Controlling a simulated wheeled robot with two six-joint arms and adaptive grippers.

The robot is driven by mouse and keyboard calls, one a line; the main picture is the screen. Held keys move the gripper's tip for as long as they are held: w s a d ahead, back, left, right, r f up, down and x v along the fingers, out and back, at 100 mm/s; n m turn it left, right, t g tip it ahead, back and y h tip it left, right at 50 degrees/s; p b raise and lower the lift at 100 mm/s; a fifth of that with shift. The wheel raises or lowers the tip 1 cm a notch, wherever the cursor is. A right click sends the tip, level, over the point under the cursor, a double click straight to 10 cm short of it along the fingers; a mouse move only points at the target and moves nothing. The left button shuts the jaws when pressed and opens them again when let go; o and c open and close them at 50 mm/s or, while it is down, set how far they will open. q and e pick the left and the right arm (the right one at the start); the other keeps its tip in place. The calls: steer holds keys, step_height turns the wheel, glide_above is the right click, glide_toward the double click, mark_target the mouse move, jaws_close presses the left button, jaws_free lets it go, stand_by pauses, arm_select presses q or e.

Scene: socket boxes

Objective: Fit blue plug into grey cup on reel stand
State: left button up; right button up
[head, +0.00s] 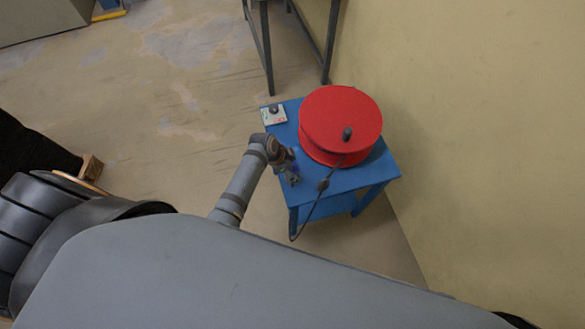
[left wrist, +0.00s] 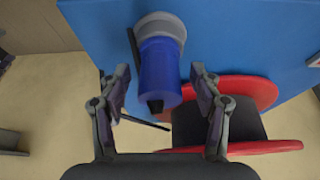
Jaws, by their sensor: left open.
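The blue plug (left wrist: 160,78) shows in the left wrist view, with its dark cable end toward the camera. Its far end meets the grey cup (left wrist: 161,24), which overlaps it like a collar; I cannot tell how deep the plug sits. My left gripper (head: 291,172) is over the front left of the blue reel stand (head: 345,181). Its fingers are open, one on each side of the plug, with gaps visible. In the head view the gripper largely hides plug and cup. My right gripper is not in view.
A red cable reel (head: 335,112) fills much of the stand top. A small pale box with a dark knob (head: 274,112) sits at the back left corner. A dark cable (head: 310,207) hangs over the front edge.

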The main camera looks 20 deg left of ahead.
arm_select(q)
steer(key=shift+a+r, duration=0.15)
steer(key=shift+r, duration=0.2)
steer(key=w+d+r+p+v, duration=0.1)
steer(key=p+v, duration=0.7)
steer(key=v, duration=0.9)
steer(key=shift+d+r, duration=0.3)
steer(key=shift+d, duration=0.05)
